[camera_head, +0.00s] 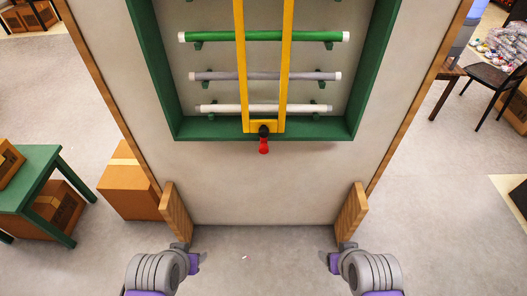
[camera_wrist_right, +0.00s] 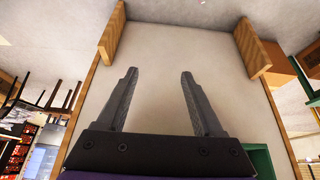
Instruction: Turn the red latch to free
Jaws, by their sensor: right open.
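The red latch (camera_head: 264,146) hangs straight down from a dark pivot at the bottom middle of a yellow bar frame (camera_head: 283,80). The yellow frame stands in front of a green rack (camera_head: 190,128) on a pale upright panel. My left gripper (camera_head: 197,262) is low in the head view, left of and well below the latch. Its jaws are too small to read. My right gripper (camera_head: 327,262) is low and to the right of the latch, apart from it. The right wrist view shows this gripper (camera_wrist_right: 158,72) with its fingers apart and nothing between them.
The pale panel (camera_head: 240,185) has wooden edges and two wooden feet, left (camera_head: 175,212) and right (camera_head: 350,212), near my grippers. Green, grey and white rods lie across the rack. A cardboard box (camera_head: 128,185) and green table (camera_head: 40,165) stand left; a dark chair (camera_head: 495,80) stands right.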

